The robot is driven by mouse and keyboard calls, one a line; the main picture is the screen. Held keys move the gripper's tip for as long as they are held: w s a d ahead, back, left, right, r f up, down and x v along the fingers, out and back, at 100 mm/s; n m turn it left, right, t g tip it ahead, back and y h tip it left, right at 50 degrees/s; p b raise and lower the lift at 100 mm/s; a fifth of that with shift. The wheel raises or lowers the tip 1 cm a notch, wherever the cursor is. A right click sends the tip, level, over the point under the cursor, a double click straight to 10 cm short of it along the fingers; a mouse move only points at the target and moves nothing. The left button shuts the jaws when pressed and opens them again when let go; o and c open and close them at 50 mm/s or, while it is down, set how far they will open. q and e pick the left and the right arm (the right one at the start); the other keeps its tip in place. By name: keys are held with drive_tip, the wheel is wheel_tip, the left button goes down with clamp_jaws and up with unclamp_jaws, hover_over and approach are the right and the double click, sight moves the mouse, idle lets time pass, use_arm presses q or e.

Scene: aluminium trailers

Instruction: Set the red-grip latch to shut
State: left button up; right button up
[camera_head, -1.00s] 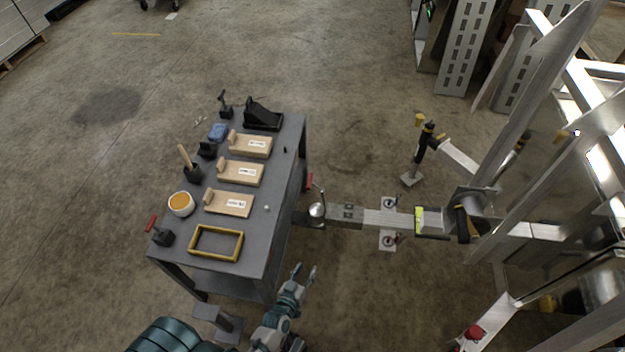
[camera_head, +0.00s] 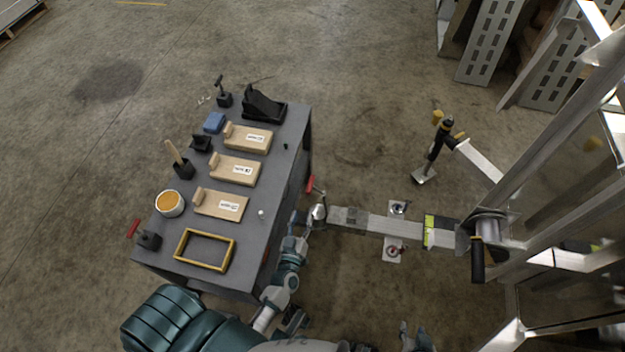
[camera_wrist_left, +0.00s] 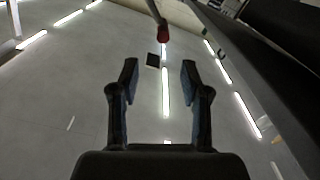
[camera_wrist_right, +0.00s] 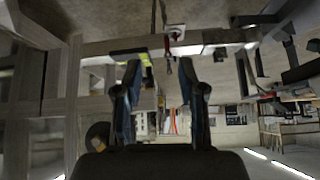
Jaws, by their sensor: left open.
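The red-grip latch (camera_head: 310,184) is at the tip of the trailer tongue (camera_head: 385,224), by the silver ball-shaped coupler end and close to the table's right side. Its red grip stands up and leans left. My left gripper (camera_head: 301,216) is just below the latch in the head view, between table edge and coupler. In the left wrist view (camera_wrist_left: 160,76) its fingers are open and empty, with the red grip (camera_wrist_left: 163,34) beyond the fingertips, apart from them. My right gripper (camera_head: 414,334) is at the bottom edge; the right wrist view (camera_wrist_right: 158,76) shows it open and empty.
The trailer frame (camera_head: 560,150) and a jack (camera_head: 437,145) stand to the right.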

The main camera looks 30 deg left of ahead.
sight(309, 186)
use_arm(q)
drive_tip(key=x, duration=0.4)
drive_tip(key=b+x, duration=0.1)
drive_tip(key=x, duration=0.4)
drive_tip(key=b+x, duration=0.1)
drive_tip(key=x, duration=0.3)
drive_tip(key=shift+a+f, duration=0.35)
drive_tip(key=shift+a, duration=0.05)
drive_tip(key=shift+w+d+r, duration=0.1)
drive_tip(key=shift+w, duration=0.55)
drive_tip(key=shift+w+d+r, duration=0.1)
drive_tip(key=shift+r, duration=0.1)
use_arm(e)
drive_tip(key=w+a+r+t+y, duration=0.1)
drive_tip(key=w+a+r+t, duration=0.1)
drive_tip(key=w+r+t, duration=0.2)
drive_tip(key=w+t, duration=0.1)
drive_tip(key=w, duration=0.2)
drive_tip(key=shift+a+r, duration=0.15)
drive_tip(key=shift+a, duration=0.25)
use_arm(q)
drive_tip(key=shift+a+f, duration=0.15)
drive_tip(key=shift+a, duration=0.1)
clamp_jaws()
use_arm(e)
drive_tip(key=shift+a, duration=0.25)
